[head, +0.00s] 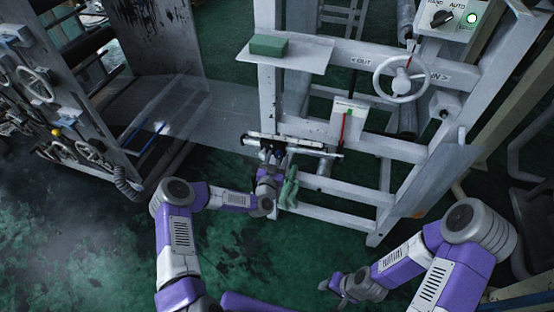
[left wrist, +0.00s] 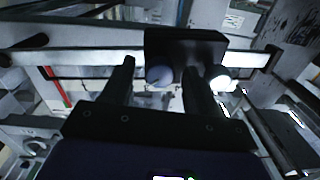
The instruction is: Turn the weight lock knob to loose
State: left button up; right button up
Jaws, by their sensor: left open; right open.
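A round grey-blue knob (left wrist: 160,75), seemingly the weight lock knob, shows in the left wrist view below a black block (left wrist: 185,42) on a pale bar. My left gripper (left wrist: 159,67) is open, with one dark finger on each side of the knob in the picture. I cannot tell whether the fingers touch it. In the head view my left gripper (head: 271,152) is at the horizontal bar low on the white frame, and the knob is hidden there. My right gripper (head: 336,284) is open and empty, low over the green floor, away from the frame.
The white frame (head: 268,100) carries a handwheel (head: 402,79), a shelf with a green block (head: 268,45), a red lever (head: 346,126) and a switch box (head: 450,18). Green gloves (head: 289,190) hang beside my left gripper. A valve rack (head: 60,110) stands left. The floor between is clear.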

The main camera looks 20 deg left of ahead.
pick_arm(q)
jog(key=c, duration=1)
jog(key=shift+c, duration=0.2)
jog(key=n+b, duration=0.3)
jog(key=n, duration=0.1)
jog(key=shift+f, duration=0.1)
jog(key=n+b, duration=0.2)
jog(key=n, duration=0.2)
jog(key=shift+n+b, duration=0.4)
jog(key=n+b, duration=0.3)
jog(key=n, duration=0.2)
jog(key=shift+n+h+b, duration=0.3)
jog(key=shift+n+b, duration=0.8)
jog(key=shift+n, duration=0.8)
